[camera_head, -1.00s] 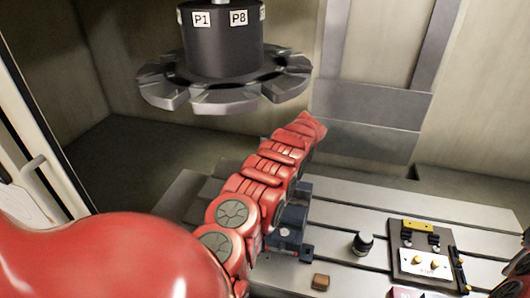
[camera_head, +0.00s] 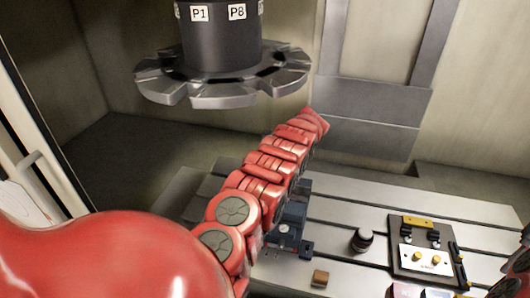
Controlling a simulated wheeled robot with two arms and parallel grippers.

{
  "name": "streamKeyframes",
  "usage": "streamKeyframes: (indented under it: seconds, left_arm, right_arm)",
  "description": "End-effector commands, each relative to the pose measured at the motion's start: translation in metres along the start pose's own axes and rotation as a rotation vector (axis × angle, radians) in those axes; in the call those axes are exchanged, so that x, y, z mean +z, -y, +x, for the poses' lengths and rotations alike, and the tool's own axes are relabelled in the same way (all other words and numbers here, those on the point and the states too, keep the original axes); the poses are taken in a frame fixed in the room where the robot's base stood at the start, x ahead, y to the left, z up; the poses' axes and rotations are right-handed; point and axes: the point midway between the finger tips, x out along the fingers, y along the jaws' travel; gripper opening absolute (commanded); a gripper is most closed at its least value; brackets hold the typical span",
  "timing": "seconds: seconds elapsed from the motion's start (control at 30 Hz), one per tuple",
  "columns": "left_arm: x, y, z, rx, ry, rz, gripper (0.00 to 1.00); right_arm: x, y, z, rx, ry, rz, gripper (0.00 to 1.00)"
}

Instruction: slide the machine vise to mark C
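The machine vise (camera_head: 292,226) is a dark blue-grey block on the slotted machine table (camera_head: 345,213). My red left arm covers most of it, and only its right side shows. My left arm comes in from the lower left and reaches over and past the vise. Its far end is near the back of the table, and I cannot make out the fingers there. Mark C cannot be made out. A red part of my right arm shows at the lower right edge, with no fingers visible.
A dark plate with yellow and silver parts (camera_head: 397,263) lies farther right. A round tool carousel (camera_head: 222,88) hangs above. The table's back right is clear.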

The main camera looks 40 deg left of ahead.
Motion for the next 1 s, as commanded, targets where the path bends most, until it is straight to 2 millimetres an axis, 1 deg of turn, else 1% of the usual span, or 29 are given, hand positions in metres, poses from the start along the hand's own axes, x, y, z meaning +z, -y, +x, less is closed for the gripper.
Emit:
streamKeyframes:
  seconds: [0.33,0.67,1.0]
  left_arm:
    - [0.000,0.000,0.000,0.001,0.000,0.000,0.00]
    - [-0.007,0.000,-0.002,0.001,0.000,0.000,0.00]
    - [-0.007,0.000,-0.004,0.001,0.000,0.000,0.00]
  right_arm:
    - [0.000,0.000,0.001,0.000,0.000,0.000,0.00]
    - [0.000,0.000,0.009,0.000,0.000,0.000,0.00]
    - [0.000,0.000,0.009,0.000,0.000,0.000,0.00]
